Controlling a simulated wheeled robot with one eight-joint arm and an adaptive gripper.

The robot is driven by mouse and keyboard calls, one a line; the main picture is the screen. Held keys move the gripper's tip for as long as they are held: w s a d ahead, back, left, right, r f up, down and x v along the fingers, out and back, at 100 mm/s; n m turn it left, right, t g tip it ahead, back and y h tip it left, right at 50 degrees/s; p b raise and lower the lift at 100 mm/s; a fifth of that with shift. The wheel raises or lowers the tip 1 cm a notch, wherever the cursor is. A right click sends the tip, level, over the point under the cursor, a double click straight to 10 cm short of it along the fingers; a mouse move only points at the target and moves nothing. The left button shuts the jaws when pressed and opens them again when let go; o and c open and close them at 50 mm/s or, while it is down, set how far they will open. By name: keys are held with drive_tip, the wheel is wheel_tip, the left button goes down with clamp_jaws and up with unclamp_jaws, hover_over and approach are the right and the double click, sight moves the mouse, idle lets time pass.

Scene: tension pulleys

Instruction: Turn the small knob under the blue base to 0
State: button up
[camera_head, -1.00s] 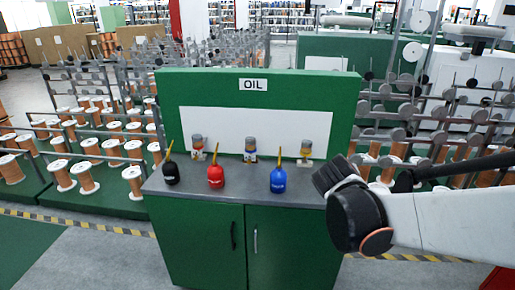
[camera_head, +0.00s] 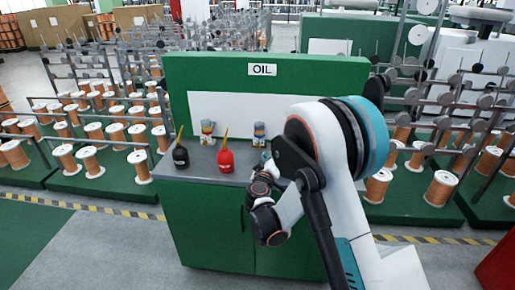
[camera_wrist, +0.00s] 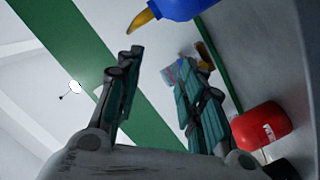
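Small dispensers with amber tops stand at the back of the cabinet top. The one with a blue base (camera_head: 259,134) is right of centre in the head view, partly hidden by my arm. Its small knob is too small to make out. My gripper (camera_wrist: 160,75) is open, its two fingers apart with nothing held between them. In the head view my gripper (camera_head: 268,165) is over the counter in front of the blue-based dispenser. In the wrist view, small blurred items (camera_wrist: 186,68) with blue, red and amber show beside and behind the right finger, partly hidden.
A black oil can (camera_head: 180,157) and a red oil can (camera_head: 226,160) stand on the grey counter (camera_head: 203,160). A blue oil can (camera_wrist: 188,8) with a yellow spout is close at the wrist view's top. A green backboard (camera_head: 215,75) rises behind.

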drive_tip(key=n+t+y, duration=0.1)
drive_tip(key=n+y, duration=0.1)
approach(258, 147)
drive_tip(key=w+b, duration=0.3)
drive_tip(key=w, duration=0.6)
drive_tip(key=shift+w+f+b, duration=0.1)
drive_tip(key=shift+f+b, duration=0.05)
drive_tip(key=shift+b, duration=0.15)
clamp_jaws()
